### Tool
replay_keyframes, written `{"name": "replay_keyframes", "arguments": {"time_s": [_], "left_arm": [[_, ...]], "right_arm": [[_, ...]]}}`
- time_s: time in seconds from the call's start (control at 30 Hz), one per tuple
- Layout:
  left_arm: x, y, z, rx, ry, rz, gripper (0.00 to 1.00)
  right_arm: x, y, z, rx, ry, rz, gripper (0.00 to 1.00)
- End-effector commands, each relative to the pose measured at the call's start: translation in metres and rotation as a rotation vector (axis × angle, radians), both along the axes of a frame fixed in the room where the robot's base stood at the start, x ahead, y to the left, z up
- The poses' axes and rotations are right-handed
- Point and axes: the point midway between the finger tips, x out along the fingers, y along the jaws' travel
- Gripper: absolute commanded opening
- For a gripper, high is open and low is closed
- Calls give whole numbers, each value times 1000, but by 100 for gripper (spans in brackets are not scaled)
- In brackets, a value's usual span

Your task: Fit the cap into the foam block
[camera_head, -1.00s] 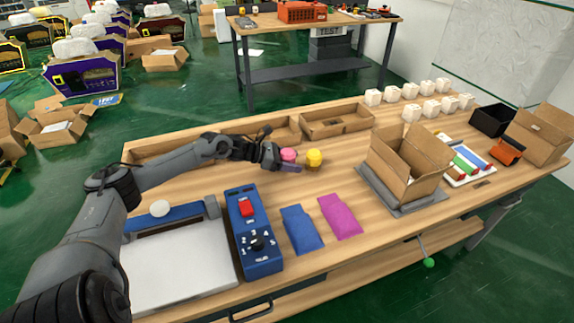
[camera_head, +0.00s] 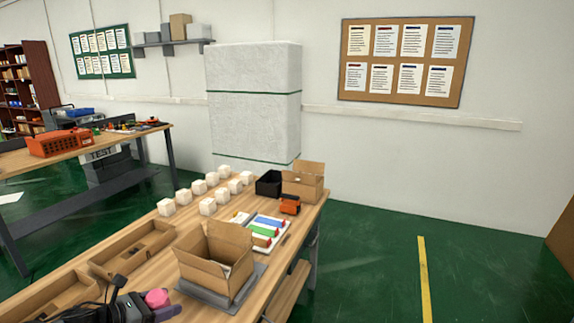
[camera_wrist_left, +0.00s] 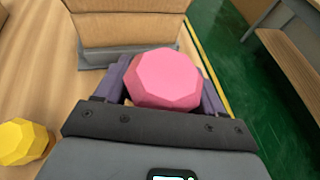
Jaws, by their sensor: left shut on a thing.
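A pink faceted cap (camera_head: 157,298) shows at the bottom of the head view, held at the end of my left gripper (camera_head: 150,308). In the left wrist view the pink cap (camera_wrist_left: 168,78) sits between the two purple fingers, which are shut on it. Several small white blocks (camera_head: 207,206) stand in rows at the back of the bench; they may be the foam blocks, but I cannot see any opening in them clearly. A yellow faceted piece (camera_wrist_left: 22,142) lies on the bench at the left of the wrist view. My right gripper is not in view.
An open cardboard box (camera_head: 213,262) stands on a grey mat ahead of the cap. A white tray with coloured pieces (camera_head: 275,224), a black bin (camera_head: 268,184) and another cardboard box (camera_head: 303,182) stand near the far right corner.

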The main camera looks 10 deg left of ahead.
Motion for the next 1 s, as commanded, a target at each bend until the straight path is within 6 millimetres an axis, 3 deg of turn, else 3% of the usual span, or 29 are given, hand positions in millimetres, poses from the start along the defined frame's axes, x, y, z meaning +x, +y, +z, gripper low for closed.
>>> {"name": "replay_keyframes", "arguments": {"time_s": [0.03, 0.1, 0.3, 0.4, 0.5, 0.7, 1.0], "left_arm": [[4, -29, 12, -7, -10, -29, 37], [7, -69, 23, -8, -12, -55, 37], [10, -178, 75, -10, -14, -57, 37], [5, -222, 110, -12, -15, -16, 37], [-4, -249, 142, -13, -14, 49, 37], [-24, -261, 175, -15, -4, 192, 37], [-39, -252, 182, -9, 0, 291, 37]], "right_arm": [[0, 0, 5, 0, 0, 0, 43], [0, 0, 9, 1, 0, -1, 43], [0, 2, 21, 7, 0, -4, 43], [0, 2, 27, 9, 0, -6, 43], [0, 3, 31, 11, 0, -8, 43], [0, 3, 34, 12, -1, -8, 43], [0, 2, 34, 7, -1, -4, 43]]}}
